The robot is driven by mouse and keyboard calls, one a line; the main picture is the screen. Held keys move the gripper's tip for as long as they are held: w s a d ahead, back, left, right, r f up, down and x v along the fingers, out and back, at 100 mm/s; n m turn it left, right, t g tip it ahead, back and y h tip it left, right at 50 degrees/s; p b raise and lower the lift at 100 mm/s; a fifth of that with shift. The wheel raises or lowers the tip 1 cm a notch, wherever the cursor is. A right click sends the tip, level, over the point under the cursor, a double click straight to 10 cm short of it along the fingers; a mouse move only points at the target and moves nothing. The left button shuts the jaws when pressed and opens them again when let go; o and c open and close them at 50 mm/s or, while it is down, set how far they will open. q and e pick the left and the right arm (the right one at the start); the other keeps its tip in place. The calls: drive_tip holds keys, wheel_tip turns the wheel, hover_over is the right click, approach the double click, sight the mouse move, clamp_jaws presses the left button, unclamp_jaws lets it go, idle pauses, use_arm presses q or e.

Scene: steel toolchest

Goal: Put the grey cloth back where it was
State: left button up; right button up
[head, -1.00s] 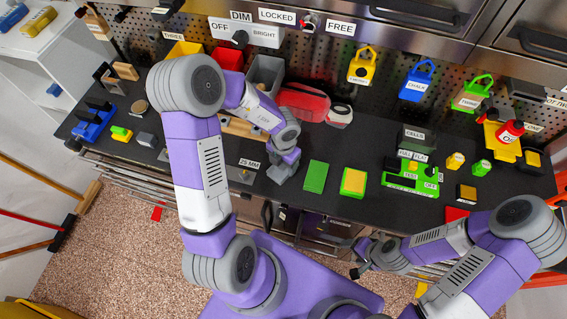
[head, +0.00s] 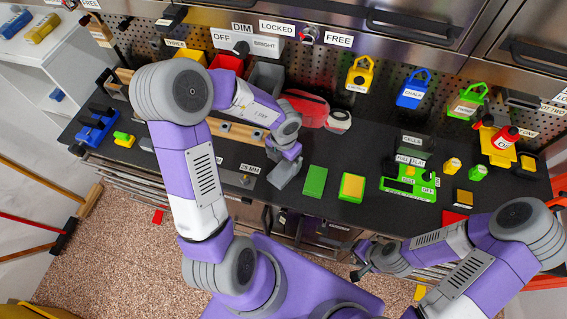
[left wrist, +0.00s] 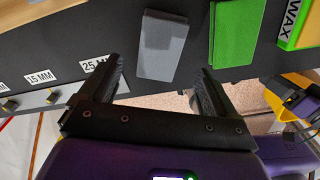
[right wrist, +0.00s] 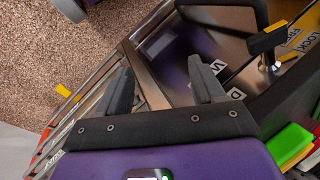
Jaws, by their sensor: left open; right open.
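The grey cloth (head: 284,178) lies flat near the front edge of the dark bench, left of a green pad (head: 314,181). In the left wrist view the cloth (left wrist: 158,45) stretches forward from between the finger lines. My left gripper (head: 291,155) is over the cloth's area in the head view. In the left wrist view its fingers (left wrist: 162,80) are open, one to each side of the cloth's near end, and not closed on it. My right gripper (right wrist: 160,85) is open and empty, low in front of the bench; it also shows in the head view (head: 362,262).
A yellow-topped green block (head: 352,187) and a green tester (head: 410,183) stand to the right. Size labels, including 25 MM (head: 249,166), lie left of the cloth. A red pouch (head: 306,108) and bins (head: 266,76) are behind. Bare bench lies behind the pads.

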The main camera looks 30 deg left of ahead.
sight(283, 171)
use_arm(q)
wheel_tip(283, 171, up, 6)
drive_tip(key=p, duration=0.1)
drive_tip(key=shift+r, duration=0.2)
idle(0.5)
